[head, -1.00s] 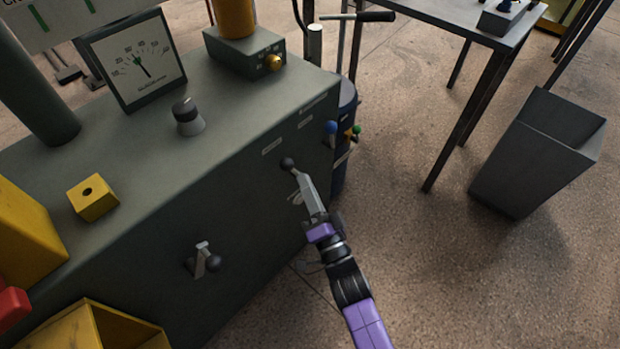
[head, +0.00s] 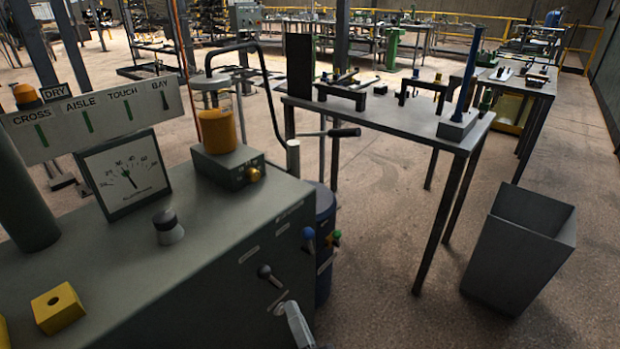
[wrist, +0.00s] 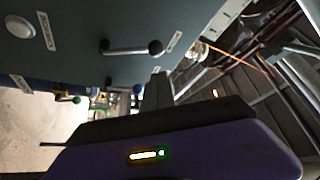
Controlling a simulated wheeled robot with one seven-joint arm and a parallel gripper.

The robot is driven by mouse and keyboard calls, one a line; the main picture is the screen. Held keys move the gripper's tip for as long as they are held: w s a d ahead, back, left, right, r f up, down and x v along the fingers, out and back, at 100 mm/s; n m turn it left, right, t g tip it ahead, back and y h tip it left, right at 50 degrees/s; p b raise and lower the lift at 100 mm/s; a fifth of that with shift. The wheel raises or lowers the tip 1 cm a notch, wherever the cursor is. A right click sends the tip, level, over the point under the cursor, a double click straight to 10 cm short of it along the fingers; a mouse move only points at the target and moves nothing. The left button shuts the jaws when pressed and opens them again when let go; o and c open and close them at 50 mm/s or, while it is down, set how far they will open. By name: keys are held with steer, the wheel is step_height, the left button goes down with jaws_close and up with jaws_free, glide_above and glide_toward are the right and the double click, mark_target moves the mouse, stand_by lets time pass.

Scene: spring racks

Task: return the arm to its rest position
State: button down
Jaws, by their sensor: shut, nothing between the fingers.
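My gripper (head: 293,312) shows only as grey fingers at the bottom edge of the head view, in front of the cabinet's side; the rest of my arm is out of that view. In the wrist view the gripper (wrist: 158,90) is shut, with nothing between its fingers, above my purple wrist body. A black-knobbed lever (head: 266,272) on the grey-green cabinet (head: 205,285) is just above the fingertips in the head view. The wrist view shows a lever (wrist: 130,50) beyond the fingers, with a visible gap in the picture.
A blue-knobbed lever (head: 309,234) and a blue drum (head: 325,240) are at the cabinet's right end. A gauge (head: 126,175) and a yellow block (head: 57,308) are on top. A dark table (head: 400,118) and a grey bin (head: 515,255) stand right, with bare floor between.

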steer(key=s+d+r+n+g+h, duration=0.1)
steer(key=s+d+r+n+h, duration=0.15)
steer(key=s+d, duration=0.8)
steer(key=s+d+r+n+g+h, duration=0.1)
steer(key=s+d+r+h, duration=0.4)
steer(key=s, duration=1)
steer(key=s+d+r+n+g+h, duration=0.1)
steer(key=s+d+n+g+h, duration=0.1)
steer(key=s+d, duration=0.85)
step_height(320, 180, up, 13)
steer(key=s+p, duration=0.2)
steer(key=p, duration=1.2)
steer(key=shift+a, duration=0.45)
steer(key=shift+s+a+h, duration=0.1)
steer(key=shift+h, duration=0.15)
